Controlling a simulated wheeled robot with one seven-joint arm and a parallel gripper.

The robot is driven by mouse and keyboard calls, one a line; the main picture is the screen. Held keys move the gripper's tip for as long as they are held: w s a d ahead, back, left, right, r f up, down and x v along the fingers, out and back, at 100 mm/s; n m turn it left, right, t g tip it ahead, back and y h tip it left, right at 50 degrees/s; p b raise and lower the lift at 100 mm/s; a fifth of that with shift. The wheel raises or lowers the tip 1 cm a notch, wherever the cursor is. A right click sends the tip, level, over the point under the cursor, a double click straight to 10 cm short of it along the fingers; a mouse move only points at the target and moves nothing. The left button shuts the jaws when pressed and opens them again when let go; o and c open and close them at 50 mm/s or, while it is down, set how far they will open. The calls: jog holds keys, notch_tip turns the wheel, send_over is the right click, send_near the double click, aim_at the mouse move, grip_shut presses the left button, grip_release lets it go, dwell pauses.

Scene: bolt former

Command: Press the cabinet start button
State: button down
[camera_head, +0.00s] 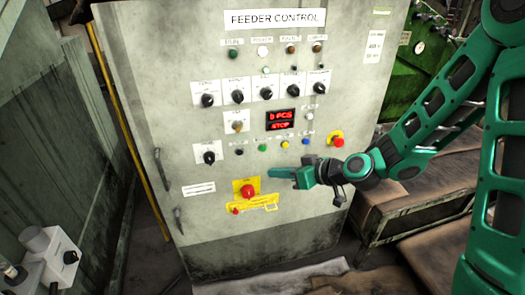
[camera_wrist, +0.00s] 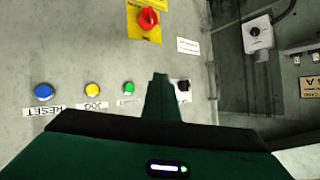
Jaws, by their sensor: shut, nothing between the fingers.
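The grey cabinet (camera_head: 155,120) is headed "FEEDER CONTROL". In its lower button row is a green button (camera_head: 262,148), whose label I cannot read; a yellow button (camera_head: 285,144) and a blue button (camera_head: 305,141) are to its right. In the wrist view, turned over, the green button (camera_wrist: 129,87) shows left of my fingers, beside the yellow one (camera_wrist: 92,89) marked JOG and the blue one (camera_wrist: 44,92) marked RESET. My gripper (camera_head: 272,172) is shut and empty, below the green button in the head view. Its fingertips (camera_wrist: 160,78) also show in the wrist view; contact cannot be told.
A red knob on a yellow plate (camera_head: 247,190) is below the button row. A red emergency-style button (camera_head: 337,140) is to the right, near my wrist. The red display (camera_head: 281,120) reads STOP on its lower line. A low bench (camera_head: 400,205) stands at right.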

aim_at(263, 149)
jog(key=shift+w+a, duration=0.4)
jog(key=shift+w, duration=1)
jog(key=shift+w+a, duration=0.4)
jog(key=shift+w, duration=1)
jog(key=shift+w+a, duration=0.4)
jog(key=shift+w, duration=1)
jog(key=shift+w, duration=0.15)
jog(key=shift+w+a, duration=0.1)
jog(key=shift+w, duration=0.15)
